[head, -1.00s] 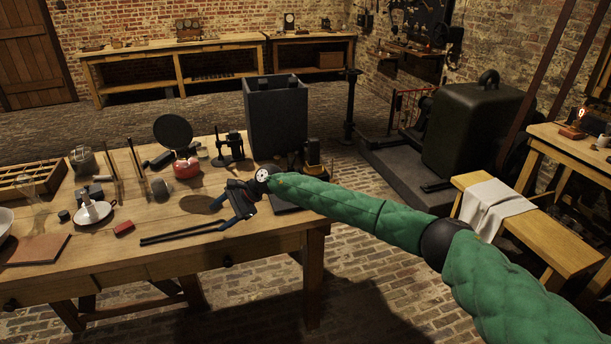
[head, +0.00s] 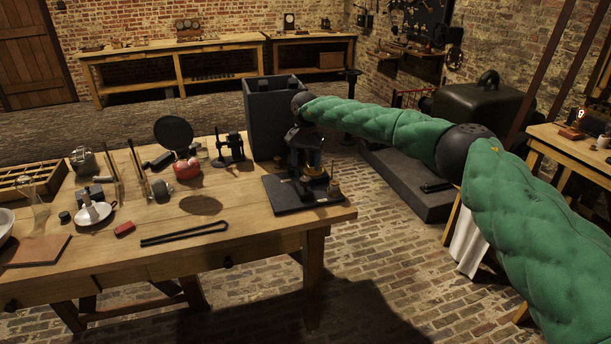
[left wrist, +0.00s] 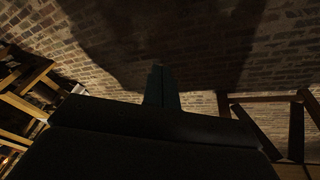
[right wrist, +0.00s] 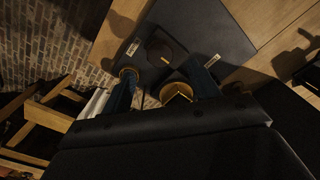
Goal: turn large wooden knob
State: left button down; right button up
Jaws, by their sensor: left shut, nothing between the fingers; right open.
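A dark flat base (head: 285,200) with an upright apparatus (head: 314,172) stands at the right end of the wooden table in the head view. In the right wrist view a round tan, wood- or brass-coloured piece (right wrist: 176,92), possibly the large wooden knob, shows between my fingers, with a darker round piece (right wrist: 160,50) beyond it. My right gripper (head: 302,165) points down over the apparatus, and in the right wrist view (right wrist: 163,72) its blue-dark fingers are apart; I cannot tell whether they touch anything. My left gripper (left wrist: 161,70) is shut and empty above the brick floor, outside the head view.
A tall dark box (head: 262,115) stands just behind the apparatus. The table's right edge is close by.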

aim_at(305, 178)
notch_tip(305, 178, down, 5)
jog(key=shift+r+p, duration=0.15)
jog(key=shift+p, duration=0.45)
pick_arm(q)
jog(key=shift+s+a+r+g+y, duration=0.2)
jog(key=shift+s+a+r, duration=0.1)
jog(key=shift+a+r, duration=0.3)
jog(key=shift+s+a+r+g+y, duration=0.1)
jog(key=shift+s+a+r+g, duration=0.15)
jog(key=shift+a+r, duration=0.35)
pick_arm(e)
jog(key=shift+f, duration=0.6)
pick_arm(q)
jog(key=shift+d+r, duration=0.1)
pick_arm(e)
jog(key=c, duration=1)
pick_arm(q)
jog(key=shift+d, duration=0.1)
